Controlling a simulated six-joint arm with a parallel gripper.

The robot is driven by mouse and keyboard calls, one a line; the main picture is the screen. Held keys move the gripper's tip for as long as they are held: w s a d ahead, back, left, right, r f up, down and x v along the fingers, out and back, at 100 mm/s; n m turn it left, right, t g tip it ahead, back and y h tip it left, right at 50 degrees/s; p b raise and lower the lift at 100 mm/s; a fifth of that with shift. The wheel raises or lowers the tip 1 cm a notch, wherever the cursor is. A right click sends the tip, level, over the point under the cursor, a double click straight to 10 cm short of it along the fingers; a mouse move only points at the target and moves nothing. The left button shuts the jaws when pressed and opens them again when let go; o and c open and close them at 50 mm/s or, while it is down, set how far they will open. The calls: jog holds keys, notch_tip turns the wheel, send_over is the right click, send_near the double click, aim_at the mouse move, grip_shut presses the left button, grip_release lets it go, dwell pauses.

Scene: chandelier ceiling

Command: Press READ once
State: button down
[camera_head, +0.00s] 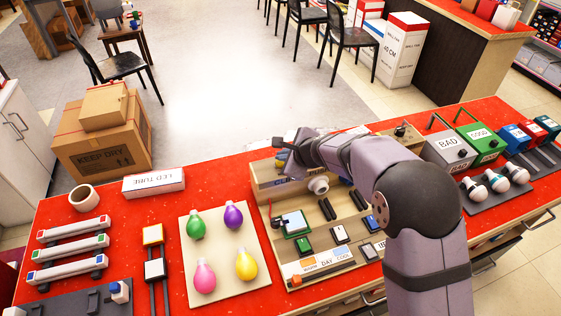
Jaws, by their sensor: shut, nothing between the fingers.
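A light wooden control board (342,262) lies on the red counter, with a raised back panel (265,181). It carries a green-topped block (297,223), dark slots and several small buttons, among them a green one (304,243) and a white-topped one (340,234). A front strip shows "DAY" and "COOL". I cannot make out the word READ on any button. My gripper (282,157) is at the board's back left edge, above the raised panel. It is shut and empty, and small in view. My arm covers the board's back right part.
Left of the board, a pale mat (224,290) holds several coloured bulbs. BAD (450,150) and GOOD (482,142) bins stand at the right.

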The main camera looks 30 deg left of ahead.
jog(key=shift+f, duration=0.35)
jog(key=shift+r, duration=0.2)
dwell(0.4)
jog(key=shift+r+p, duration=0.6)
jog(key=shift+r, duration=0.1)
notch_tip(320, 180, up, 5)
jog(key=p, duration=0.4)
jog(key=shift+p, duration=0.4)
dwell(0.5)
